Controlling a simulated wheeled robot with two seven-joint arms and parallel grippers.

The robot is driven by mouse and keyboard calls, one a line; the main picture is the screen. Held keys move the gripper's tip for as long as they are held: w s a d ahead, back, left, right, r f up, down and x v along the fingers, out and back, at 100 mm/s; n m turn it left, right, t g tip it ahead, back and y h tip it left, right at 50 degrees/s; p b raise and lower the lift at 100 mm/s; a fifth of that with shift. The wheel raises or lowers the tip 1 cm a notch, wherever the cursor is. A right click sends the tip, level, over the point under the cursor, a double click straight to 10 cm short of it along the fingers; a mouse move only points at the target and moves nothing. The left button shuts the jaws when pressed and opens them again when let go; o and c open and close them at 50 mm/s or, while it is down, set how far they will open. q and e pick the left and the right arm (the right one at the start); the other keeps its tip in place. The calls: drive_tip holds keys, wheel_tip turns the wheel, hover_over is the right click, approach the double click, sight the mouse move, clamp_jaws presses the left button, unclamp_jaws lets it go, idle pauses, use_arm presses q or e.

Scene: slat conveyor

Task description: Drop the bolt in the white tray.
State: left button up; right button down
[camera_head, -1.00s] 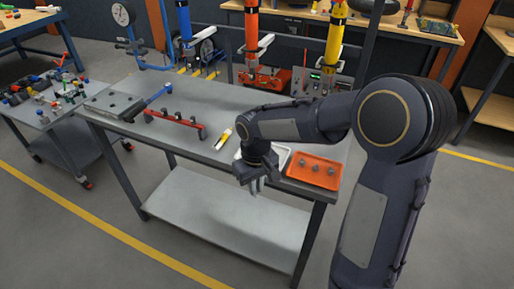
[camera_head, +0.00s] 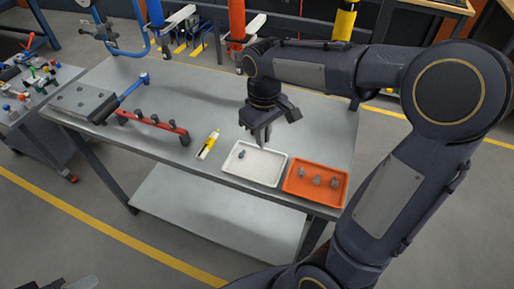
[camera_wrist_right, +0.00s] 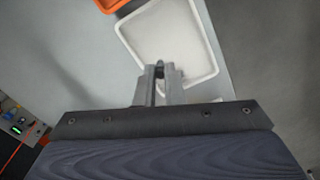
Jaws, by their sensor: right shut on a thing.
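The white tray (camera_head: 262,181) lies near the front edge of the grey table, left of the orange tray. My right gripper (camera_head: 263,143) is over its back edge, pointing down, jaws shut on a small dark thing that looks like the bolt (camera_wrist_right: 159,69). In the right wrist view, the fingers (camera_wrist_right: 158,88) overlap the white tray (camera_wrist_right: 206,40) and hide part of it. A small dark bolt-like piece (camera_head: 241,153) shows against the left part of the tray in the head view. A bit of my left gripper (camera_head: 83,283) shows at the bottom left; its jaws are unclear.
The orange tray (camera_head: 289,188) holds several grey bolts. A yellow and white tool (camera_head: 209,145) lies left of the white tray. A red rack (camera_head: 152,122) and a dark plate with a blue handle (camera_head: 133,86) are farther left. The table's middle is clear.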

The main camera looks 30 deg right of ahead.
drive_tip(key=shift+f, duration=0.2)
drive_tip(key=shift+s+f+b, duration=0.1)
drive_tip(key=shift+f+b, duration=0.1)
drive_tip(key=shift+b, duration=0.2)
drive_tip(key=b, duration=0.5)
hover_over(262, 163)
wheel_tip(262, 163, down, 5)
drive_tip(key=shift+s+f, duration=0.1)
drive_tip(key=shift+p, duration=0.3)
drive_tip(key=c, duration=1.5)
unclamp_jaws()
drive_tip(key=shift+o, duration=0.2)
wheel_tip(262, 163, up, 8)
drive_tip(key=shift+p, duration=0.5)
